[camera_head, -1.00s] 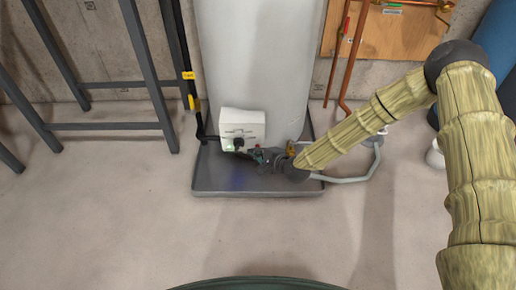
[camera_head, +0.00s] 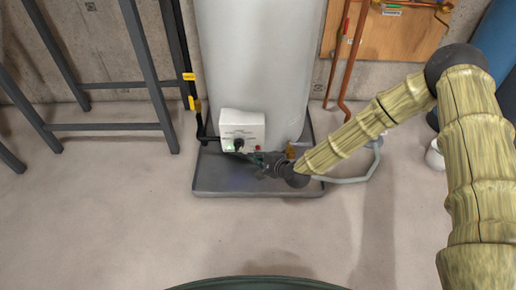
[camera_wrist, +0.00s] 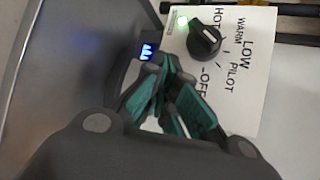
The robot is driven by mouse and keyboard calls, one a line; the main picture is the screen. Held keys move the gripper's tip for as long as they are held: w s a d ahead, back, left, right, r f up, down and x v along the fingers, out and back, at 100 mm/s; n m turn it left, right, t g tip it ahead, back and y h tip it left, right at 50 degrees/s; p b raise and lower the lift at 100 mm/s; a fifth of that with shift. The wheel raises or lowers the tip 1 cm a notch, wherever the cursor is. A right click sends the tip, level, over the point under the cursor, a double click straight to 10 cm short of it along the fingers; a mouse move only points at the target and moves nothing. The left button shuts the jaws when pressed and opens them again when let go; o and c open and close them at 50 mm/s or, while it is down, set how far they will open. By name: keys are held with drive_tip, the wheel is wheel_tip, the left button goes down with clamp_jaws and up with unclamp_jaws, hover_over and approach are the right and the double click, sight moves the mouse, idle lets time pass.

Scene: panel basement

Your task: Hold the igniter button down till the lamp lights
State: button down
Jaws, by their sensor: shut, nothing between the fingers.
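The white control box (camera_head: 242,128) is low on the front of the grey tank. Its black knob (camera_head: 238,144) also shows in the wrist view (camera_wrist: 205,40), among the labels HOT, WARM, LOW, PILOT and OFF. A small green lamp (camera_wrist: 182,21) glows beside the knob. A red button (camera_head: 257,148) shows on the box's lower right in the head view; the wrist view does not show it. My gripper (camera_wrist: 172,78) is shut and empty at the box's lower edge. In the head view my gripper (camera_head: 252,157) is just below the red button, seemingly apart from it.
A blue flame glow (camera_wrist: 147,50) shows beside the box. The tank (camera_head: 255,60) stands in a dark drip tray (camera_head: 225,191). Copper pipes (camera_head: 350,65) are to the right, a dark metal frame (camera_head: 105,127) to the left. The floor in front is clear.

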drive_tip(key=shift+s, duration=0.2)
drive_tip(key=s+p, duration=0.1)
drive_tip(key=s, duration=0.3)
drive_tip(key=shift+s+p, duration=0.35)
drive_tip(key=shift+p, duration=0.05)
idle(0.6)
